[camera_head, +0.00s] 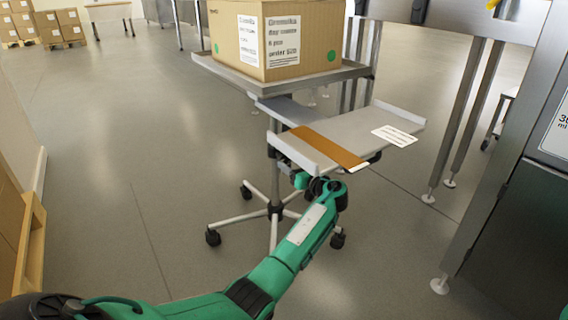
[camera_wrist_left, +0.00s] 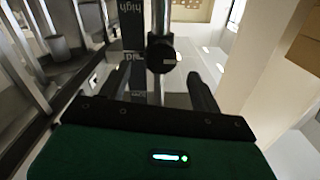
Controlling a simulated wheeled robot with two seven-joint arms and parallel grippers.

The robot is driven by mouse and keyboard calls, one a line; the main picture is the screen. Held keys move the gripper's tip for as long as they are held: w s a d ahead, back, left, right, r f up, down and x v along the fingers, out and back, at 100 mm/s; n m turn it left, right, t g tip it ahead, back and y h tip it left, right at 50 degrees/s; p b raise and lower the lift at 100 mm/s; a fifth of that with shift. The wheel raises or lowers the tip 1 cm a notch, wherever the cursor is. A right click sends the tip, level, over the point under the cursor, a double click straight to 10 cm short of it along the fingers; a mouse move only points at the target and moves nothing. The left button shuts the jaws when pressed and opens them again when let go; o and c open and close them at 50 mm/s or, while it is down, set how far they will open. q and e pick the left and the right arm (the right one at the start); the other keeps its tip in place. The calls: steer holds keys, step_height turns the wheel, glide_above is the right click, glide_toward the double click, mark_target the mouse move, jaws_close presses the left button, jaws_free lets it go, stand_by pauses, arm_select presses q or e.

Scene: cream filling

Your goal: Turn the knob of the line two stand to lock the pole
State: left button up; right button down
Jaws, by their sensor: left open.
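The stand has a shelf with white edge strips (camera_head: 350,135) and an orange-brown band. Its pole (camera_head: 273,220) rises from a wheeled star base and also shows in the left wrist view (camera_wrist_left: 162,15). The black round knob (camera_wrist_left: 161,55) is on the pole in the left wrist view; I cannot make it out in the head view. My left gripper (camera_wrist_left: 158,76) is open, with one finger on each side of the knob and gaps visible. In the head view my left gripper (camera_head: 303,182) is under the shelf edge, partly hidden. My right gripper is not in view.
A steel frame with legs (camera_head: 460,110) and a dark cabinet (camera_head: 520,230) stand at the right. The floor left of the stand is clear. A wooden pallet (camera_head: 30,245) is at the left edge.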

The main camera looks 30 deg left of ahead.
mark_target(286, 158)
arm_select(q)
steer(key=b+x, duration=0.2)
steer(key=x, duration=0.4)
steer(key=shift+a, duration=0.1)
steer(key=shift+c, duration=0.3)
steer(key=c, duration=0.9)
